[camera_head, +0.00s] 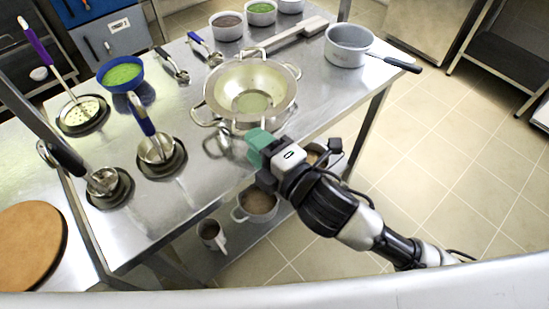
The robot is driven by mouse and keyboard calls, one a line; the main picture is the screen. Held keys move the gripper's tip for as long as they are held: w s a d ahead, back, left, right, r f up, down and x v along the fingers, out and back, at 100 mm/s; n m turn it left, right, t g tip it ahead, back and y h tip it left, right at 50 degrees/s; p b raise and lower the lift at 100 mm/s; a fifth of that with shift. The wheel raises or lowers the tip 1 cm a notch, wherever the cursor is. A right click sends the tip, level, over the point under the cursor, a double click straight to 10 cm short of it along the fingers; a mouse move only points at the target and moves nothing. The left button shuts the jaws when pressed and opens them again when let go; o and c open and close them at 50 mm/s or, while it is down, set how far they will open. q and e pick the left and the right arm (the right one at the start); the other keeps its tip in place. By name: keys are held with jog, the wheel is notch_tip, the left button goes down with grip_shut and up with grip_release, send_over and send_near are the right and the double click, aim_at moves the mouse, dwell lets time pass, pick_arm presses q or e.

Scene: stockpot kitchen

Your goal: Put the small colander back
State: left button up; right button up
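A wide metal bowl-shaped colander (268,77) with loop handles stands on the steel table near its front right edge. A smaller round piece (252,103), which looks like the small colander, sits low inside it; its details are too small to tell. My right gripper (259,141) has green fingers and is at the near side of the wide colander, close to its rim. The fingers overlap each other in this view, so I cannot tell whether they are open or shut on a handle. My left gripper is not in view.
A grey saucepan (347,45) stands to the right, its handle past the table edge. Ladles and a skimmer (84,113) rest on dark holders at left, near a blue bowl (121,73). Food containers (227,26) line the back. A pot (257,203) stands on the lower shelf.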

jog(key=v, duration=0.5)
dwell(0.4)
jog(key=s+d+f+m+g+h, duration=0.1)
jog(key=d+f+m+g+h, duration=0.3)
jog(key=d+f+m+h, duration=0.8)
jog(key=s+d+f+m+g+y, duration=0.1)
jog(key=s+d+f+m+g, duration=0.25)
jog(key=s+m, duration=0.2)
jog(key=s+d+f+m+g, duration=0.2)
jog(key=s+f+m+g, duration=0.15)
jog(key=s+m, duration=0.2)
notch_tip(320, 180, down, 26)
jog(key=s, duration=0.2)
jog(key=s+d+f+g+p, duration=0.1)
jog(key=s+d+f, duration=0.2)
jog(key=s+f, duration=1)
jog(key=shift+s+g, duration=0.4)
jog(key=shift+s, duration=0.7)
